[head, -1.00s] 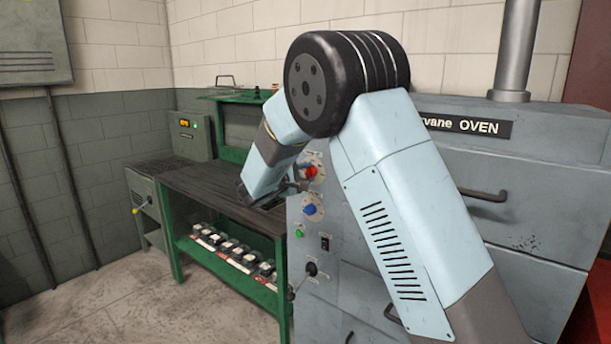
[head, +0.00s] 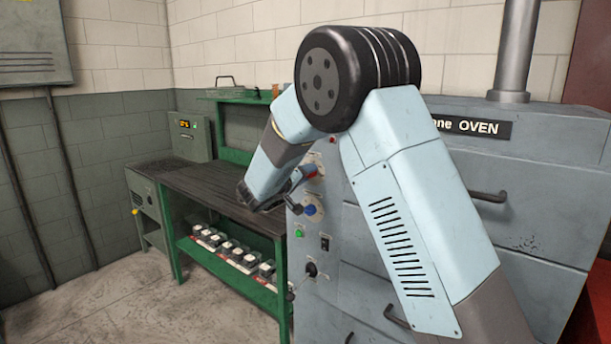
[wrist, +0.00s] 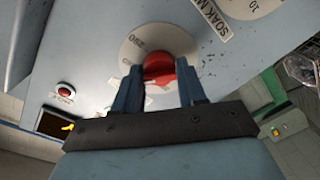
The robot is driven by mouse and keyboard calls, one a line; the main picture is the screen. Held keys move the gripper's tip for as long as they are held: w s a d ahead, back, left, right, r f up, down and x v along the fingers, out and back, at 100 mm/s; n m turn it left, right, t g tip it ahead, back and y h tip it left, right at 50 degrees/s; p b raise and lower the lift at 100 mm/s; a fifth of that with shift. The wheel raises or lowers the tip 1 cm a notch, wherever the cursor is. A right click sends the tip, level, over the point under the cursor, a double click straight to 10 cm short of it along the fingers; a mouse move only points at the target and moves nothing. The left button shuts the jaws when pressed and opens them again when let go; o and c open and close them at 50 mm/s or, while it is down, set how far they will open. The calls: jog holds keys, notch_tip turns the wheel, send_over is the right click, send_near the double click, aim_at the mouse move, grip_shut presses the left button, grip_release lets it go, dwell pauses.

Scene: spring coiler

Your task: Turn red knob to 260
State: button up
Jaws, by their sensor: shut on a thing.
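The red knob (head: 311,171) is on the control panel at the left end of the grey oven, partly covered by my gripper in the head view. In the wrist view the red knob (wrist: 159,66) sits on a round white dial plate (wrist: 137,45). My gripper (wrist: 161,84) has one blue finger on each side of the knob and is shut on it. The dial's printed numbers are partly hidden and tilted, so I cannot read the knob's setting. In the head view my gripper (head: 300,177) reaches the panel from the left.
A blue knob (head: 311,209), a green button (head: 299,234) and a black switch (head: 325,243) sit lower on the panel. A green workbench (head: 215,185) stands left of the oven (head: 545,165). The wrist view shows a red button (wrist: 64,89) and another dial (wrist: 245,6).

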jog(key=shift+f+m, duration=0.25)
jog(key=shift+m, duration=0.75)
jog(key=o, duration=1)
jog(key=shift+r, duration=0.1)
jog(key=shift+s, duration=0.1)
jog(key=v, duration=1.3)
jog(key=shift+s+a, duration=0.15)
jog(key=shift+s, duration=0.15)
jog(key=shift+f, duration=0.2)
